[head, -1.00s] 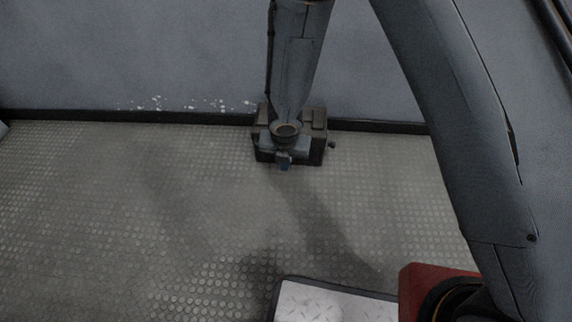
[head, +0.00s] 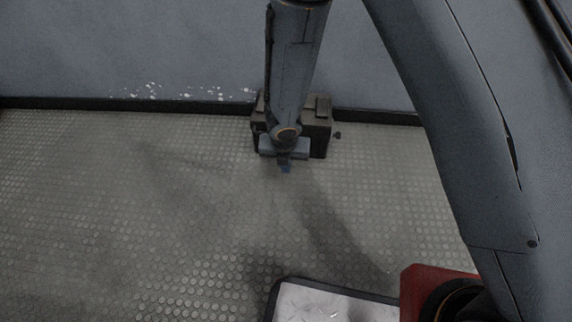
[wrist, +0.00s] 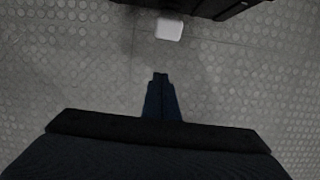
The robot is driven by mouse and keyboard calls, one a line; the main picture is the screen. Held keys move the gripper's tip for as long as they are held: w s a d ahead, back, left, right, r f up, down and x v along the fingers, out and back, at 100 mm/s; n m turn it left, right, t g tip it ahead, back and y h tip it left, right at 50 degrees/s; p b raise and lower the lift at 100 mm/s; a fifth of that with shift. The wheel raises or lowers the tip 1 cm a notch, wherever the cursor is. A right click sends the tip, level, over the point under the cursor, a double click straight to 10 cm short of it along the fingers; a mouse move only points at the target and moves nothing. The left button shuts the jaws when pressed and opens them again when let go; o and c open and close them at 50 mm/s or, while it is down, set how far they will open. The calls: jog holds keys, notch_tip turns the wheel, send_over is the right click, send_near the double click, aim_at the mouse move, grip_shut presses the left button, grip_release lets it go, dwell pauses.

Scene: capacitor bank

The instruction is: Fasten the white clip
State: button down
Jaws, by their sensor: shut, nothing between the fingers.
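A small white block (wrist: 169,28), which looks like the white clip, shows at the top of the wrist view, at the edge of a dark box (wrist: 205,6). In the head view the dark box (head: 319,136) stands on the floor against the wall, partly behind my arm. I cannot make out the clip there. My gripper (wrist: 160,75) is shut and empty, its blue fingers together and pointing toward the clip. A stretch of floor shows between the fingertips and the clip in the wrist view. In the head view my gripper (head: 285,168) appears in front of the box.
Studded grey floor (head: 120,220) is clear to the left and in front of the box. A grey wall (head: 130,50) with a dark skirting and chipped paint closes the back. A small dark knob (head: 337,135) sticks out on the box's right side.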

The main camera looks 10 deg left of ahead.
jog(key=shift+w+a+r+p, duration=0.1)
jog(key=shift+w+r+p, duration=0.2)
jog(key=shift+w+p, duration=0.55)
jog(key=shift+w+a+r+p, duration=0.1)
jog(key=shift+w+r+p, duration=0.15)
jog(key=shift+w+p, duration=0.5)
jog(key=shift+w, duration=0.2)
jog(key=shift+r+p, duration=0.2)
jog(key=shift+p, duration=0.2)
